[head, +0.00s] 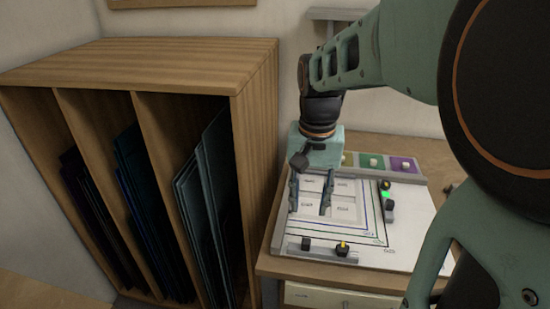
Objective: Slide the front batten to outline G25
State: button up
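A white board (405,235) with nested coloured outlines lies on the wooden bench. The front batten (322,253) is a grey bar along the board's near edge, with a dark block and a dark, yellow-topped knob on it. Small labels stand by the outline corners; I cannot read surely which is G25. My gripper (311,193) points down over the left part of the board, behind the front batten and apart from it. Its two fingers are spread with nothing seen between them. Their exact height above the board is hard to tell.
A wooden rack (150,68) with upright dark and blue sheets stands close on the left. At the board's right side are a dark clamp with a green light (387,196) and a yellow knob. Green, yellow and purple swatches (404,164) line the back.

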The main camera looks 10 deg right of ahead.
aim_at(306, 241)
jog(key=f, duration=0.7)
jog(key=s+f, duration=0.1)
jog(key=f, duration=0.3)
jog(key=shift+f, duration=0.25)
grip_shut()
